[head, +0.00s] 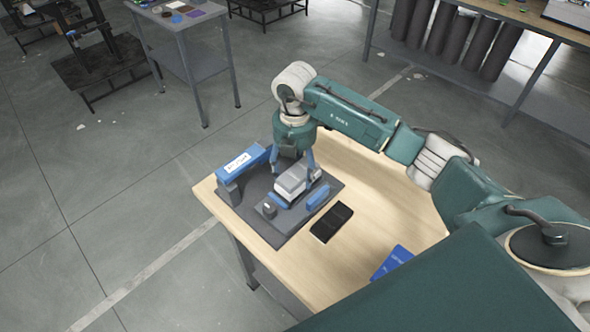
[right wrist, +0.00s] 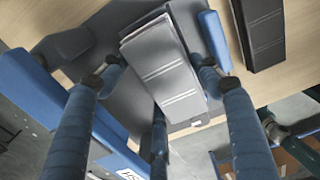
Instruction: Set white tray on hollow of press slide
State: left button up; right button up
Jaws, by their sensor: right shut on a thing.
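The white tray (head: 293,182), a pale block with a grey top, is between the fingers of my right gripper (head: 296,170). In the right wrist view it shows as a grey box with thin white lines (right wrist: 165,68), with blue fingers of the right gripper (right wrist: 158,72) on both sides. The press slide (head: 270,208) is a grey plate with blue side bars, under the tray on the dark press base (head: 290,232). The tray covers the hollow, and I cannot tell whether it touches the slide. My left gripper is not in view.
A blue labelled press bar (head: 243,163) stands at the base's left. A black case (head: 332,222) lies right of the base, and a blue booklet (head: 392,262) lies nearer me. The wooden tabletop (head: 375,190) is otherwise mostly clear. The table's left edge is close to the base.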

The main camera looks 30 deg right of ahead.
jog(key=shift+f, duration=0.35)
dwell(0.6)
jog(key=shift+f+b, duration=0.55)
jog(key=shift+b, duration=0.05)
dwell(0.5)
jog(key=o, duration=1.6)
jog(key=shift+r+p, duration=2.55)
jog(key=shift+r, duration=0.95)
